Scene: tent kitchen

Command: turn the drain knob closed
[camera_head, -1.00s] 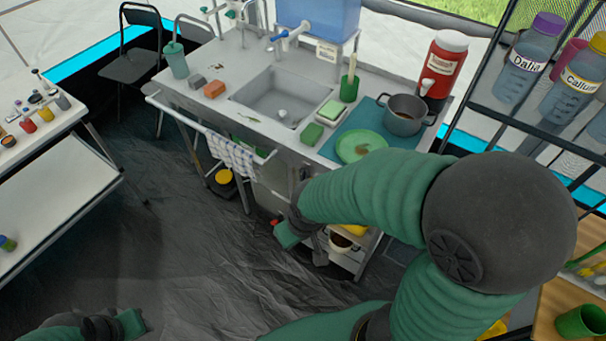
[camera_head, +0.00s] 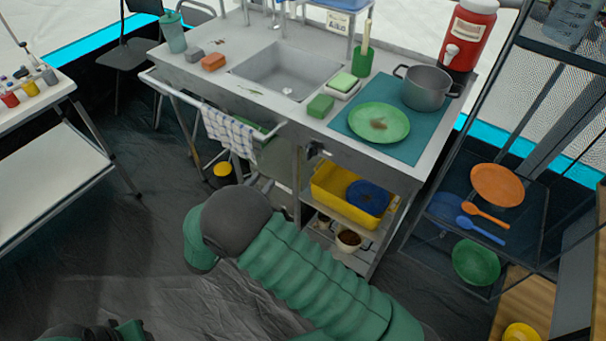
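The sink (camera_head: 287,74) is set in the grey metal counter, with a small pale drain spot on its floor. A small dark knob-like part (camera_head: 318,149) sits on the counter's front face, below and right of the sink. I cannot tell which way it is turned. My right arm comes in from the lower right, below the counter and apart from that part. Its end (camera_head: 199,246) shows as a dark rounded piece with green beside it; the fingers are not clear. My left gripper (camera_head: 118,332) is partly cut off at the bottom left.
A green plate (camera_head: 379,122) and a grey pot (camera_head: 427,87) stand on the counter's right end. A yellow bin (camera_head: 330,187) sits on a shelf below. A checked towel (camera_head: 229,132) hangs on the front rail. A dark shelf rack is at right.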

